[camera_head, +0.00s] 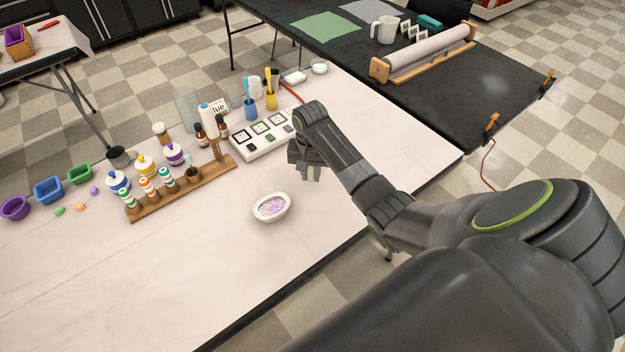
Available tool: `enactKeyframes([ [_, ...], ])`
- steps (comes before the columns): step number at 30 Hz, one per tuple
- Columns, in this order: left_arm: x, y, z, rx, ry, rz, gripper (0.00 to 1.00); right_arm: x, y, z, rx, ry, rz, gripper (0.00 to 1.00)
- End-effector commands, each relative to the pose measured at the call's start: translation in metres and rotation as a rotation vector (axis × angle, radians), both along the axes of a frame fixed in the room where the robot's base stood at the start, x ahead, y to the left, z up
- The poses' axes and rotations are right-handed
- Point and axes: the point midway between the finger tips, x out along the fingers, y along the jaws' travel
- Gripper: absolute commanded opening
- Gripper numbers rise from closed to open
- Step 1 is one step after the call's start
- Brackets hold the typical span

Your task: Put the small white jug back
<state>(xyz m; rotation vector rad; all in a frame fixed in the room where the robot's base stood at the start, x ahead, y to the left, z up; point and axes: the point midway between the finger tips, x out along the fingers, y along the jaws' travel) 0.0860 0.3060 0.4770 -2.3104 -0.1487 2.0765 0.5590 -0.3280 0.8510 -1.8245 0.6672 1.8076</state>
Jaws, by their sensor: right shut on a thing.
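My right gripper (311,172) reaches in from the right and hangs over the white table, right of the label board. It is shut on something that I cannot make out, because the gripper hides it. No small white jug shows clearly on the white table. A white jug with a handle (385,30) stands upright on the black table at the back; I cannot tell if it is the task's jug. A white oval dish (272,207) with a purple swirled filling lies left of and nearer than the gripper. My left gripper is not in view.
A wooden rack (180,190) holds several small bottles. A board with label squares (263,134), cups with brushes (271,101) and glue bottles stand behind. Coloured tubs (48,190) sit at left. A paper roll (425,53) lies on the black table. The white table's front is clear.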

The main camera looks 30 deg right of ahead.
Motion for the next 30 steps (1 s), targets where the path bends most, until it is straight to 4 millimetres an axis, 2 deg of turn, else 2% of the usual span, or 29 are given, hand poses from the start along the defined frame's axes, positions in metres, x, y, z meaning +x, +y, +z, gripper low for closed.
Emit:
enactKeyframes([
  [12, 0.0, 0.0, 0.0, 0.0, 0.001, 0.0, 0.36, 0.0, 0.0, -0.045, 0.0, 0.0, -0.001, 0.0],
  [24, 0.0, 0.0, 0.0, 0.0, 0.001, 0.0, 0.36, 0.0, 0.0, -0.051, -0.001, -0.001, -0.001, 0.0],
  [25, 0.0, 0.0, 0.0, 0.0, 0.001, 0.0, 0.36, 0.0, 0.0, -0.051, 0.0, 0.0, -0.001, 0.23],
  [30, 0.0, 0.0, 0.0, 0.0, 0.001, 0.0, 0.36, 0.0, 0.0, -0.051, 0.0, -0.001, -0.001, 0.43],
])
